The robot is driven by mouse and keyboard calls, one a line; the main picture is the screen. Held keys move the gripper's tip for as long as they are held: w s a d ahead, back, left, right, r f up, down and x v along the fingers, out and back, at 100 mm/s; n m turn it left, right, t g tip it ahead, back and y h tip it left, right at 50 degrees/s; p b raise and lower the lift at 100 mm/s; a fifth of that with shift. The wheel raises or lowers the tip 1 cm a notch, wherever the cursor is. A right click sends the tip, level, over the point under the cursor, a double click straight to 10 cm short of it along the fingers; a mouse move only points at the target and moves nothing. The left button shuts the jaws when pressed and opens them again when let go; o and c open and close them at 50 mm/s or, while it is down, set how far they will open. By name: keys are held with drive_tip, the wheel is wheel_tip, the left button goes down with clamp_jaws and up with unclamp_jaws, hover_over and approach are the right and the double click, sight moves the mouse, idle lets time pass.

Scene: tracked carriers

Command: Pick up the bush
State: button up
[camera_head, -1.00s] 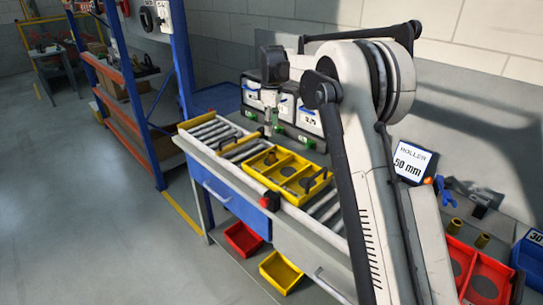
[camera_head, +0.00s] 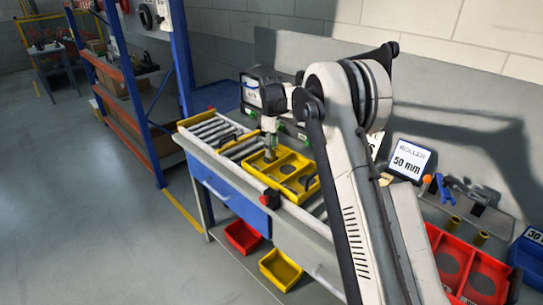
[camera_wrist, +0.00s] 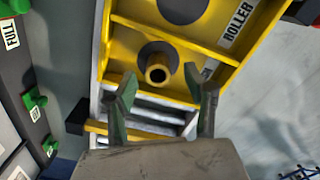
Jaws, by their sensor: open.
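A brass-coloured hollow bush (camera_wrist: 158,71) stands in a compartment of the yellow carrier (camera_wrist: 190,45), over a dark round disc, in the wrist view. My gripper (camera_wrist: 165,88) has its two green-lined fingers spread on either side of the bush's near end, with visible gaps. Whether the fingertips are level with the bush or above it is hard to tell. In the head view the yellow carrier (camera_head: 312,182) sits on the roller track, and my gripper (camera_head: 270,150) points down over its far-left part. The bush is not clearly visible there.
The roller track (camera_head: 205,130) runs along the bench, with a second black handle near the carrier. Boxes with green clips stand behind it. On the right are a red tray (camera_head: 470,262), two brass pieces (camera_head: 468,230) and a "ROLLER 50 mm" sign (camera_head: 408,160).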

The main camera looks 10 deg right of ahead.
wheel_tip(320, 180, down, 4)
drive_tip(key=shift+w+r, duration=0.1)
clamp_jaws()
drive_tip(key=shift+r, duration=0.1)
idle(0.4)
